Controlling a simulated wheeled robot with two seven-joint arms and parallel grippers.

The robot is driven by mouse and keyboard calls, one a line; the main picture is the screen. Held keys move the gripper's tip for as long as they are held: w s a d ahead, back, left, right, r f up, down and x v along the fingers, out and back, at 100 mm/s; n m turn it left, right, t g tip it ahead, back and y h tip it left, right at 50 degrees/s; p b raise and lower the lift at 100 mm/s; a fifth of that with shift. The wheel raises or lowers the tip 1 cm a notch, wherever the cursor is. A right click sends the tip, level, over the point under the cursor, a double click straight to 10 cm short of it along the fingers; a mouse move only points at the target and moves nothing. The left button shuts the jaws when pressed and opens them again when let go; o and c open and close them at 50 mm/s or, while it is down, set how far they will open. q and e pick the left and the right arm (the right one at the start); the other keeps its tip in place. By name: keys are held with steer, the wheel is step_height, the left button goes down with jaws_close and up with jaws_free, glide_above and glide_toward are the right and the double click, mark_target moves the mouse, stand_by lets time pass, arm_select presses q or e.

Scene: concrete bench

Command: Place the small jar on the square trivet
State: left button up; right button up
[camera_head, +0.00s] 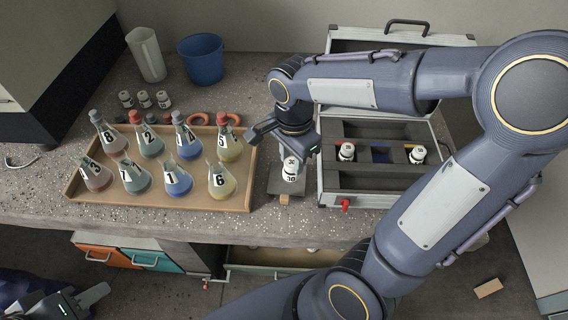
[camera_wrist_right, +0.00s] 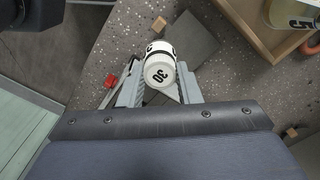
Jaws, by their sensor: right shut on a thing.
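The small jar (camera_head: 291,170) is white with a dark band and the number 30. My right gripper (camera_head: 289,158) is shut on it, and the jar looks upright. In the right wrist view the jar (camera_wrist_right: 160,68) sits between the two fingers of the gripper (camera_wrist_right: 159,85). The square trivet (camera_head: 275,184) is a flat dark grey plate on the bench, partly hidden behind the jar; it also shows in the right wrist view (camera_wrist_right: 197,40). I cannot tell whether the jar touches it. My left gripper (camera_head: 80,300) is at the lower left, away from the bench top; its jaw opening is unclear.
A wooden tray (camera_head: 160,203) of numbered flasks stands just left of the trivet. An open case (camera_head: 378,185) with two white jars stands just right. A blue cup (camera_head: 202,62), a clear beaker (camera_head: 147,55) and several small jars stand at the back left.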

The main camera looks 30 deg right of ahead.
steer(key=shift+w+d+f+b, duration=0.2)
steer(key=shift+w+d+f, duration=0.15)
steer(key=shift+w+f, duration=0.95)
steer(key=shift+w+d+f+b, duration=0.15)
steer(key=shift+w+d+f, duration=0.35)
steer(key=shift+f, duration=1.35)
steer(key=shift+w+d+f+b, duration=0.2)
steer(key=shift+w+f, duration=0.85)
steer(key=shift+f, duration=0.55)
steer(key=shift+f, duration=0.15)
steer(key=o, duration=1)
